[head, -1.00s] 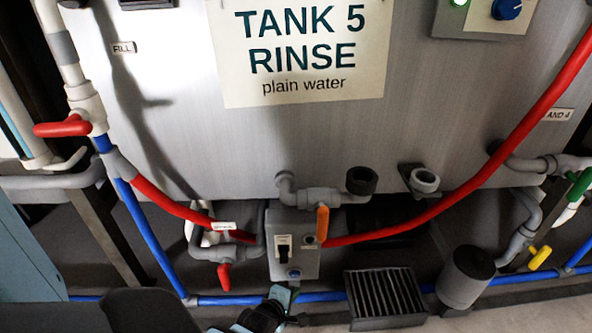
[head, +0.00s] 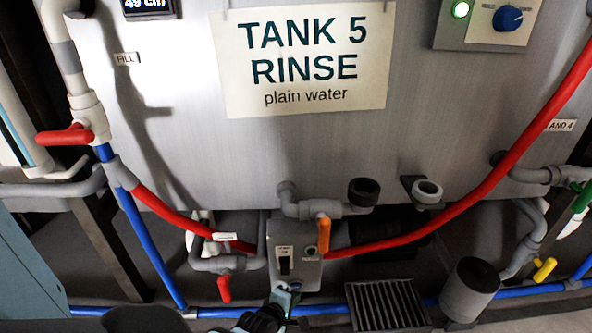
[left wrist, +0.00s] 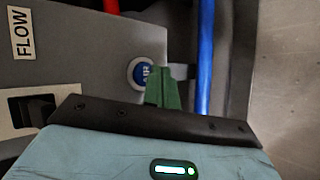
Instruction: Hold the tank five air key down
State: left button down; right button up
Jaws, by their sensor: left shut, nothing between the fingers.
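The air key is a round blue button (left wrist: 143,73) marked AIR on a grey control box (head: 285,245) under tank 5. In the head view it sits low on the box front, beside my fingertips. My left gripper (head: 284,297) comes up from the bottom edge, its tip at the box's lower edge. In the left wrist view its green fingers (left wrist: 163,89) are shut and empty, and overlap the key's right edge. I cannot tell whether they touch it or whether it is pressed. My right gripper is not in view.
A black rocker switch (head: 284,260) sits above the key on the box. An orange valve handle (head: 323,233) and a red hose (head: 400,238) are close by. A blue pipe (head: 225,312) runs low, and a drain grate (head: 390,305) lies to the right.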

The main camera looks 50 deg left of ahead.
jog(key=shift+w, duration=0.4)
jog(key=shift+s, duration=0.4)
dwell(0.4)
pick_arm(q)
jog(key=shift+w, duration=0.1)
jog(key=shift+w+a, duration=0.2)
jog(key=shift+a, duration=0.15)
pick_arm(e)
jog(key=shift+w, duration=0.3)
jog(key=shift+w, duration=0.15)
pick_arm(q)
jog(key=shift+w+a, duration=0.15)
jog(key=shift+w, duration=0.05)
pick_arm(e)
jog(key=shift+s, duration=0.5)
pick_arm(q)
jog(key=shift+a, duration=0.15)
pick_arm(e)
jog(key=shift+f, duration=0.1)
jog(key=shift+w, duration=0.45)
